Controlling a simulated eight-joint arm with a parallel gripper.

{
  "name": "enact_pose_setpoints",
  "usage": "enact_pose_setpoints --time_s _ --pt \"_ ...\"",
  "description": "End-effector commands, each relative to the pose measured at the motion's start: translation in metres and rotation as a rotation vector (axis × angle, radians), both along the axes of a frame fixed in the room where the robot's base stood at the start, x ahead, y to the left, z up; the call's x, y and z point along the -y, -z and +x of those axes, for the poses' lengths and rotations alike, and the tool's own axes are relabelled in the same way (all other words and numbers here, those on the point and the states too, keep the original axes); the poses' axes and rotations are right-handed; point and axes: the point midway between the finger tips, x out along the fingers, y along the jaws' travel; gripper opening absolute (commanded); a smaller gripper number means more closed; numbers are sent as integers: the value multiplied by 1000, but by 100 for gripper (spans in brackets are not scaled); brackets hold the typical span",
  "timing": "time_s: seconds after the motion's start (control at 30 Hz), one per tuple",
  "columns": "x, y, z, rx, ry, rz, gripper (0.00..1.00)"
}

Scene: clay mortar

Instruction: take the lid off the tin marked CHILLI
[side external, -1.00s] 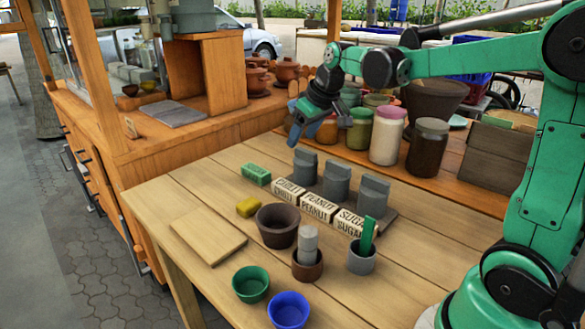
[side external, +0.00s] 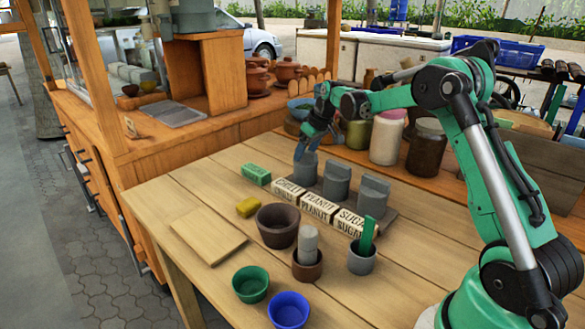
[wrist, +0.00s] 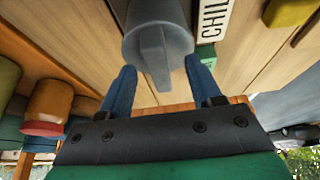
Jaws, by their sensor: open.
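The CHILLI tin (side external: 305,173) is a grey cylinder at the left end of a row of three on the table, behind its white CHILLI label block (side external: 288,189). In the wrist view its grey lid (wrist: 143,42) shows an upright fin handle (wrist: 156,68). My gripper (side external: 305,147) is just above this tin, pointing down. In the wrist view my gripper (wrist: 160,73) is open, with one blue finger on each side of the fin and a gap on both sides. Nothing is held. Part of the lid's top is hidden by the fingers in the side view.
The PEANUT tin (side external: 336,182) and SUGAR tin (side external: 372,195) stand close to the right. A green block (side external: 256,174) and a yellow block (side external: 248,207) lie to the left. Jars, including a pink-lidded one (side external: 387,138), stand on the shelf behind.

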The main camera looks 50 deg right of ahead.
Motion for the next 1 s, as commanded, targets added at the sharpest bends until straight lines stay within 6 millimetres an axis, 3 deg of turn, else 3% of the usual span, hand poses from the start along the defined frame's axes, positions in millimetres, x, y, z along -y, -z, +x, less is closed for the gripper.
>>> enact_pose_setpoints --time_s 0.17,0.4,0.77,1.0 --pt "0 0 0 0 0 0 58" --pt "0 0 0 0 0 0 0" --pt "0 -2 0 0 0 0 0" --pt "0 -27 0 0 0 0 0"
